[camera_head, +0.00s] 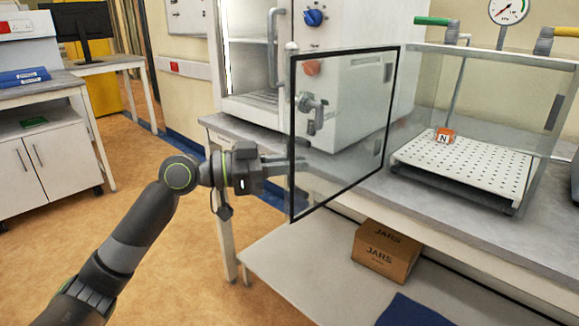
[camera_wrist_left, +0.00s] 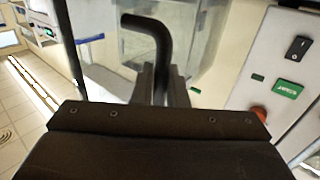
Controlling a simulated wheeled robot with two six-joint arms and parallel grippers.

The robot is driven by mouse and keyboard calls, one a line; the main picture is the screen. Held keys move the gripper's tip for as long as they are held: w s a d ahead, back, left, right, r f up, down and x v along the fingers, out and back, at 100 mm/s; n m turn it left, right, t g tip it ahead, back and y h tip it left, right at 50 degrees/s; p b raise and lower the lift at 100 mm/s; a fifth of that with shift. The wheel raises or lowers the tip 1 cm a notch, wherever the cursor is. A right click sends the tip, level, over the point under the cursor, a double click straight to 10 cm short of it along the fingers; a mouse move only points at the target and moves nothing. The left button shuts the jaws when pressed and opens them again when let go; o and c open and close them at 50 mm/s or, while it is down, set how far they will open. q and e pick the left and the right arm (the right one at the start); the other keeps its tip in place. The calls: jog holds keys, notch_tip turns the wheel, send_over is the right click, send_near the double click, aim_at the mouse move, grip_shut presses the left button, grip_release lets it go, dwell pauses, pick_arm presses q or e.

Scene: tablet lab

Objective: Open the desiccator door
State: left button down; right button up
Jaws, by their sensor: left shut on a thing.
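The desiccator (camera_head: 540,110) is a clear glass box on the bench at the right. Its black-framed glass door (camera_head: 345,160) stands swung wide out from the box's left front edge, so the front is open. My left gripper (camera_head: 290,163) is at the door's outer edge, with its fingertips partly behind or against the glass. In the left wrist view the two fingers (camera_wrist_left: 161,88) close around a dark bent handle (camera_wrist_left: 160,42). The right gripper is not in view.
A perforated white shelf (camera_head: 465,165) inside the desiccator bears an orange "N" block (camera_head: 444,136). A white oven-like cabinet (camera_head: 355,75) stands behind the door. A JARS box (camera_head: 385,252) sits on the lower shelf. Open floor lies at the left.

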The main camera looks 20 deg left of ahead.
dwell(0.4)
pick_arm(q)
jog(key=c, duration=1.6)
grip_release()
jog(key=shift+o, duration=0.2)
jog(key=shift+a, duration=0.1)
